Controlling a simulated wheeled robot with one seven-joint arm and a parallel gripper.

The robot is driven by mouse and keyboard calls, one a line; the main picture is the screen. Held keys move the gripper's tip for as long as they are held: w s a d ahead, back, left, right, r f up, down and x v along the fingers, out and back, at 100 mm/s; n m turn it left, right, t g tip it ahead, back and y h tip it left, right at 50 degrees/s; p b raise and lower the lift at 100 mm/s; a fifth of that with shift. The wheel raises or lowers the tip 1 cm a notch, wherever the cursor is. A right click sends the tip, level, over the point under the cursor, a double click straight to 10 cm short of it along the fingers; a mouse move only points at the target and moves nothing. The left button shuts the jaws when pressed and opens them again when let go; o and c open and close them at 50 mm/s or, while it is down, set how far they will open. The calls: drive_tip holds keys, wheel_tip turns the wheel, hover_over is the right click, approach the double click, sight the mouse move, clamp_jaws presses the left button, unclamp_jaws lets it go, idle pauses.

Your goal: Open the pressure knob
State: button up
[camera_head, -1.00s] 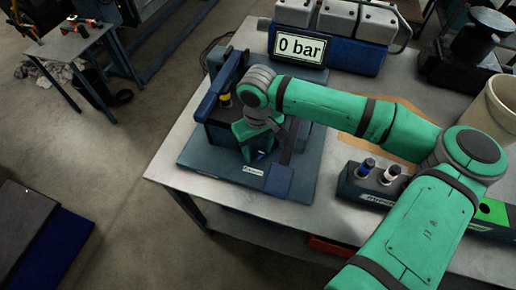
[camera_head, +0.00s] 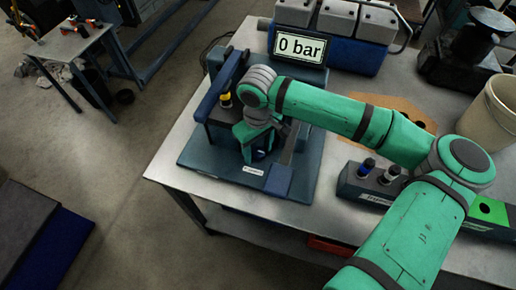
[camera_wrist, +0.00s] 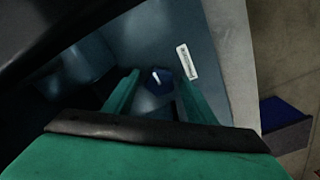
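The pressure knob is a small dark blue knob with a pale mark on top (camera_wrist: 161,79), on the blue-grey test stand (camera_head: 210,158). In the wrist view it sits between the two green fingers of my gripper (camera_wrist: 157,92), with gaps visible on both sides. My gripper (camera_head: 257,147) is open and points down over the stand's base plate; in the head view it largely hides the knob. A display reading "0 bar" (camera_head: 299,46) stands behind the stand. How far down the fingers reach beside the knob is hard to tell.
The stand has a blue lever (camera_head: 221,88) left of my gripper and a white label (camera_head: 253,170) in front. A block with capped parts (camera_head: 366,190) lies to the right. A beige bin (camera_head: 491,108) and blue case (camera_head: 345,57) stand farther back.

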sight(258, 151)
drive_tip(key=shift+r, duration=0.15)
wheel_tip(258, 151, up, 11)
drive_tip(key=shift+f, duration=0.2)
idle(0.3)
idle(0.4)
